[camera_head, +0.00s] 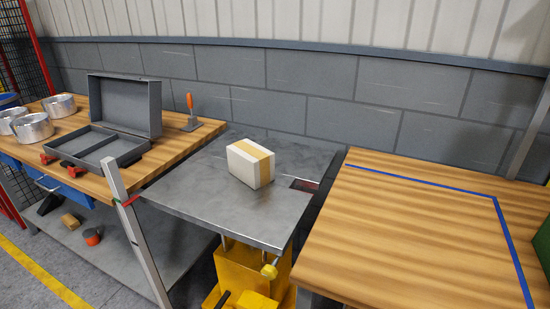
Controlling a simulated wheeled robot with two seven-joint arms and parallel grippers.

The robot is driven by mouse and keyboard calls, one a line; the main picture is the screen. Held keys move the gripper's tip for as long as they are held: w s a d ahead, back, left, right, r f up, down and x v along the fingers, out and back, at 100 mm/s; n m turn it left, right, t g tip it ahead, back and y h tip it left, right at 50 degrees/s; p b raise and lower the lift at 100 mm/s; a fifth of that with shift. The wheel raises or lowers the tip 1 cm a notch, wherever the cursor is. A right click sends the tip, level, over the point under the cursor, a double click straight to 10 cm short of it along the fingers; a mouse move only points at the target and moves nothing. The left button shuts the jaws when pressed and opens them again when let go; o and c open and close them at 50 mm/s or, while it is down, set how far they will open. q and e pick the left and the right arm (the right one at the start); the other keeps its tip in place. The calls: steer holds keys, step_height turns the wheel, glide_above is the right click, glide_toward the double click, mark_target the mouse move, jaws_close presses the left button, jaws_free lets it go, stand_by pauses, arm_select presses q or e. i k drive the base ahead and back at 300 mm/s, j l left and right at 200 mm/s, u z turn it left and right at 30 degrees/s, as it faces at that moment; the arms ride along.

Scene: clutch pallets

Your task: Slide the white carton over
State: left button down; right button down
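The white carton (240,167) has a tan band across its top and down one side. It sits upright on the grey metal tabletop (210,195), right of that top's middle and near its back half. Nothing is touching it except the surface beneath. Neither of my grippers shows in the head view.
A wooden bench (400,240) with blue tape lines (425,183) stands on the right, past a narrow gap. A left wooden bench (185,142) holds an open grey case (125,105), several metal cylinders and an orange-handled tool (190,110). A grey post (135,235) stands in front. Yellow equipment (240,275) is below the metal top.

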mark_target(252, 163)
steer(key=i+j+z, duration=0.2)
steer(key=j+z, duration=0.6)
steer(key=j, duration=0.25)
steer(key=j+z, duration=0.35)
steer(key=j, duration=0.25)
steer(key=i+j, duration=0.05)
steer(key=i, duration=0.05)
